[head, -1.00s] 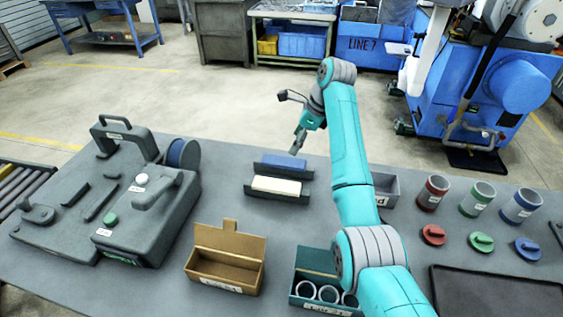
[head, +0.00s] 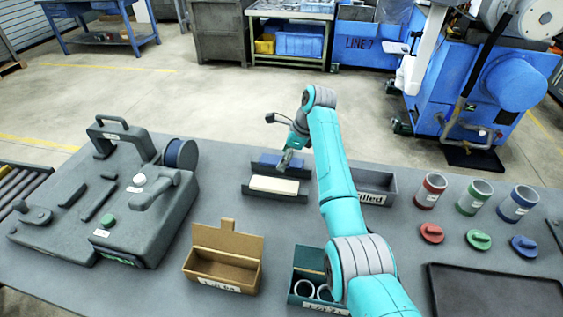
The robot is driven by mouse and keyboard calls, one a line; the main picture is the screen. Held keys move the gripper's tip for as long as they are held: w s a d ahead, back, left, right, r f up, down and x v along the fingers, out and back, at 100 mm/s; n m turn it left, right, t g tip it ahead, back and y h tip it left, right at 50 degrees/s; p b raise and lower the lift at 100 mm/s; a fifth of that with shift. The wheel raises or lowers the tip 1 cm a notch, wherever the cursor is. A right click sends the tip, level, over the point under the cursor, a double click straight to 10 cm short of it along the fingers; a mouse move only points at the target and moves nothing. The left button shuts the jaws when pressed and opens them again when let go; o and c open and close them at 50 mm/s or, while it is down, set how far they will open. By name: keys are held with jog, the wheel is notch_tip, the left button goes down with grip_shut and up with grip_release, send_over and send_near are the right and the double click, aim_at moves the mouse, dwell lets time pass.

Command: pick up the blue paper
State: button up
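The blue paper (head: 268,159) lies in the rear slot of a dark holder (head: 247,190) at the middle of the table. A cream-white block or paper stack (head: 274,184) lies in the slot in front of it. My gripper (head: 285,163) points down at the right part of the blue paper and covers some of it. It is small and seen from the side, so I cannot tell whether its fingers touch the paper or are open.
A grey machine (head: 130,205) stands at the left. An open cardboard box (head: 222,272) and a dark green box with rings (head: 310,258) stand in front. A grey bin (head: 375,178), coloured cups (head: 430,190) and a black tray (head: 490,290) are at the right.

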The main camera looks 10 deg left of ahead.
jog(key=c, duration=0.6)
jog(key=shift+r, duration=0.15)
notch_tip(320, 180, up, 10)
jog(key=shift+s+f, duration=0.1)
jog(key=shift+s, duration=0.05)
